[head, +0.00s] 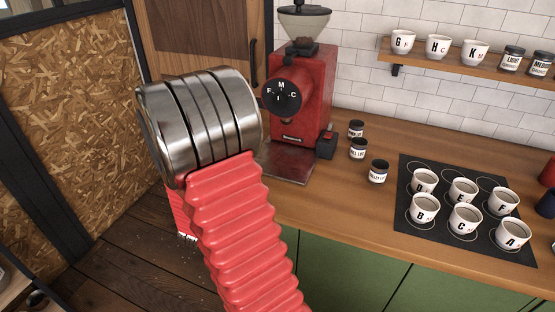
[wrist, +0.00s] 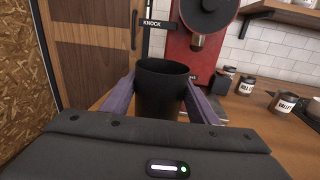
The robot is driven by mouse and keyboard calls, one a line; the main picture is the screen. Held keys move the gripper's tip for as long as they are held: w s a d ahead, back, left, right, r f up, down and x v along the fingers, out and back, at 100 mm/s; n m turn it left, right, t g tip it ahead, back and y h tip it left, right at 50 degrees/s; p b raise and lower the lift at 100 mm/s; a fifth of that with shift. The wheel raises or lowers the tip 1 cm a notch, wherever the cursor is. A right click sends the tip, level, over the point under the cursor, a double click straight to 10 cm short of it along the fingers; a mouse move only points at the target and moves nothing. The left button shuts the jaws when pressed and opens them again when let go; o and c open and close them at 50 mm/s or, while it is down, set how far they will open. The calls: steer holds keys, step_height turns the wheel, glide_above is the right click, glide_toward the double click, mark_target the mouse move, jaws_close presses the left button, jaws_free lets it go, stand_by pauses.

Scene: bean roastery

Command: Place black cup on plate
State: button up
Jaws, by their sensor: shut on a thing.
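In the wrist view, my gripper (wrist: 161,82) is shut on a black cup (wrist: 163,94), with one purple finger on each side of it. The cup is upright with its open rim upward; its lower part is hidden by the gripper body. In the head view, my arm's metal section hides the gripper and the cup. I cannot make out a separate plate in either view. The red grinder (head: 308,95) has a flat base (head: 288,166) at its foot, partly hidden by my arm.
White lettered cups (head: 465,217) stand on a dark mat (head: 408,240) on the right of the wooden counter (head: 345,215). Several small black labelled jars (head: 378,172) stand between grinder and mat. A shelf (head: 460,67) with cups and jars hangs above. The counter front between grinder and mat is clear.

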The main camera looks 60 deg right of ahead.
steer(key=w+a+f+n+t+y, duration=0.1)
steer(key=w+a+n+t+y, duration=0.2)
steer(key=a, duration=0.9)
steer(key=w+a+f+n+t+y, duration=0.1)
steer(key=w+a+n+t+y, duration=0.2)
steer(key=a, duration=0.9)
steer(key=w+a+f+n+t+y, duration=0.2)
steer(key=w+a+n+t+y, duration=0.2)
steer(key=a, duration=0.8)
steer(key=w+y, duration=0.1)
steer(key=w, duration=0.1)
steer(key=shift+w+t+y, duration=0.3)
steer(key=shift+t, duration=0.1)
steer(key=shift+w, duration=0.1)
